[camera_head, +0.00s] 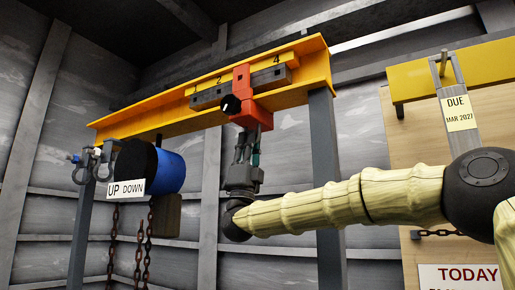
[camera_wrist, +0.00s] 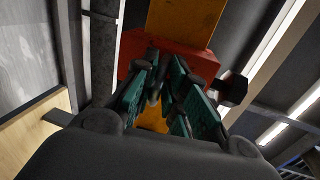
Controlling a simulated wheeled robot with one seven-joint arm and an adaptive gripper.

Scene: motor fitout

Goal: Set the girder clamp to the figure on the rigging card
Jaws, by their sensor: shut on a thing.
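In the wrist view, my green-padded fingers (camera_wrist: 165,85) converge on the red body (camera_wrist: 190,58); what exactly lies between the tips is partly hidden. The knob shows at the right (camera_wrist: 232,88). No card with a clamp figure is readable.
A blue-and-black hoist motor (camera_head: 150,167) with an "UP DOWN" label and chains hangs at the left, near shackles (camera_head: 84,170). At the right are a "DUE MAR 2027" tag (camera_head: 458,112) and a partly cut-off "TODAY" sign (camera_head: 460,275). A grey post (camera_head: 326,180) stands behind my arm.

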